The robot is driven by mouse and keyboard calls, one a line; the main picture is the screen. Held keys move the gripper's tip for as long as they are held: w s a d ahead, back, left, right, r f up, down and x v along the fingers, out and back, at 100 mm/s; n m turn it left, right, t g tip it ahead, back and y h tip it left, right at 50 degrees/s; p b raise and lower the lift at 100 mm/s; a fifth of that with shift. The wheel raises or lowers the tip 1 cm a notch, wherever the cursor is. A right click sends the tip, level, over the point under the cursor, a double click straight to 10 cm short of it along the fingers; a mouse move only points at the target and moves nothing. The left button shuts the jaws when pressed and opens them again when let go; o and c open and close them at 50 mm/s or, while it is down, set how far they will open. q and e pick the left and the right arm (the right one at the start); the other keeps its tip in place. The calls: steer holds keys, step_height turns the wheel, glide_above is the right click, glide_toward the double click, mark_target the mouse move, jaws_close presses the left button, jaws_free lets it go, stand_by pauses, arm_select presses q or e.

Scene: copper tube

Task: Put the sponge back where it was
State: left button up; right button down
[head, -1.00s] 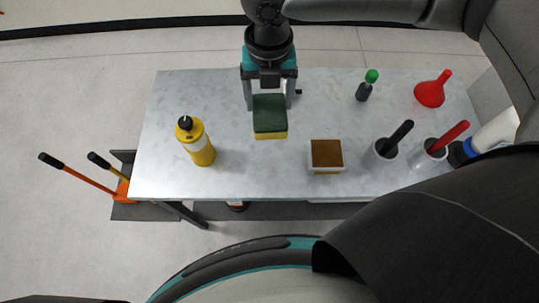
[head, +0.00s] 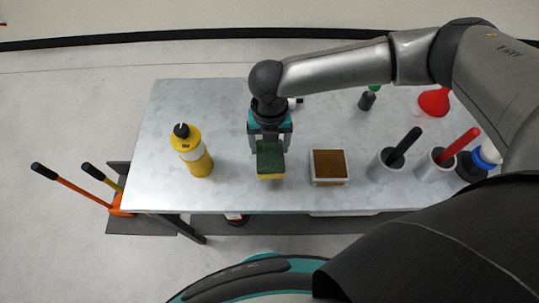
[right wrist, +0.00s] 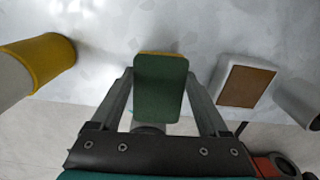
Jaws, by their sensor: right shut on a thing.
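The sponge (head: 270,160), with a dark green top and yellow underside, is held between the fingers of my right gripper (head: 268,146). The right wrist view shows the sponge's green face (right wrist: 159,95) between both fingers. It is over the middle of the metal table, left of a small white dish (head: 330,183) with a brown surface inside. I cannot tell whether the sponge's underside touches the table. My left gripper is not in view.
A yellow bottle (head: 192,152) stands to the left on the table (head: 225,105). To the right are a grey cup with a black handle (head: 386,165), another with a red handle (head: 434,166), and a red funnel (head: 433,102). Bare table lies between bottle and sponge.

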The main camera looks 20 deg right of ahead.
mark_target(269, 155)
steer(key=shift+f, duration=2.35)
jaws_free()
steer(key=shift+f+b, duration=0.2)
steer(key=shift+b, duration=0.35)
steer(key=shift+r, duration=0.25)
step_height(269, 155, up, 15)
steer(key=p, duration=0.4)
steer(key=shift+d, duration=0.2)
steer(key=shift+f, duration=0.1)
